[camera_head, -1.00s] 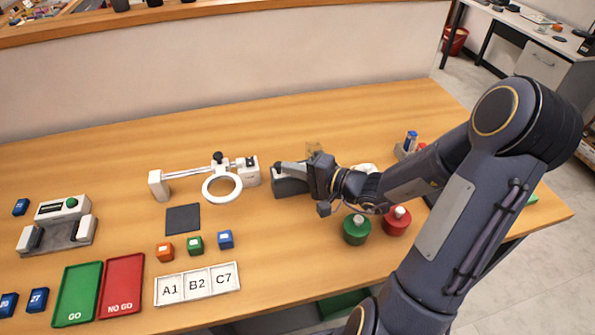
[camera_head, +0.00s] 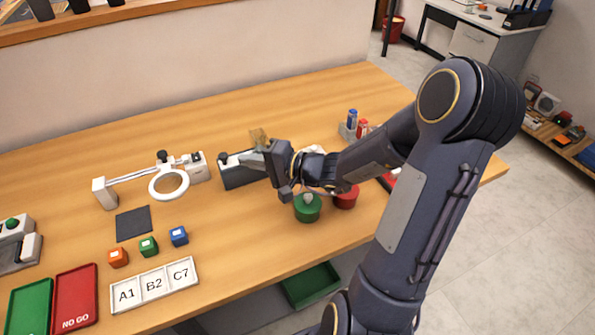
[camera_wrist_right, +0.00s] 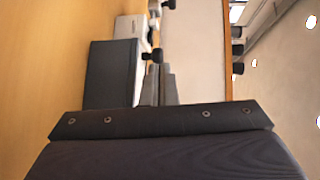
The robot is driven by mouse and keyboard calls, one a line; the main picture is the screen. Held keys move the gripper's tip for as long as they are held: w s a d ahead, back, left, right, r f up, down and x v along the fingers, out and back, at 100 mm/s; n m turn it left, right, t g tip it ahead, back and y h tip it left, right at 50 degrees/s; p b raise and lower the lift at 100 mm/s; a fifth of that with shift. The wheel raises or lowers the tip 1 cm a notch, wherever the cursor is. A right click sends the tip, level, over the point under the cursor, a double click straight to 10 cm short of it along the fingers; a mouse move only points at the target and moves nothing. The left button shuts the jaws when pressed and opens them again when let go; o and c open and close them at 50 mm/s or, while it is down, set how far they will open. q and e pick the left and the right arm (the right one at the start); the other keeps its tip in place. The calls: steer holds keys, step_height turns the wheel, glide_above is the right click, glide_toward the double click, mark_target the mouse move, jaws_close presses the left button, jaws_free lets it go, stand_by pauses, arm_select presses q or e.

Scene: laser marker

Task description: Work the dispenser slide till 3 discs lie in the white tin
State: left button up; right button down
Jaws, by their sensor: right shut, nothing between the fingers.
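A dark grey box with a black knob, seemingly the dispenser (camera_head: 240,177), stands near the back of the table. Its knob (camera_head: 224,157) is at the left end. My right gripper (camera_head: 247,158) is shut and empty, its fingertips over the top of the box, to the right of the knob. In the right wrist view, the box (camera_wrist_right: 110,76) lies left of the shut fingers (camera_wrist_right: 160,85). A white object, possibly the tin (camera_head: 314,149), shows only partly behind my right wrist. I cannot see any discs in it. My left gripper is out of view.
A ring magnifier stand (camera_head: 168,185) is left of the box. Green (camera_head: 307,210) and red (camera_head: 346,198) round containers stand below my right forearm. Small cubes, a labelled tray (camera_head: 154,285) and green and red trays (camera_head: 75,297) lie at the front left.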

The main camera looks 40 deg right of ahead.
steer(key=v, duration=1)
steer(key=s+a+r+n+g+y, duration=0.2)
steer(key=s+a+n+g, duration=0.3)
steer(key=a, duration=0.5)
steer(key=s+a+f+n+g+h, duration=0.1)
steer(key=s+n+g+h, duration=0.2)
steer(key=s, duration=0.7)
steer(key=n+h+p, duration=0.1)
steer(key=n+h, duration=0.1)
steer(key=h, duration=0.1)
steer(key=shift+f+h, duration=0.3)
steer(key=shift+f, duration=0.05)
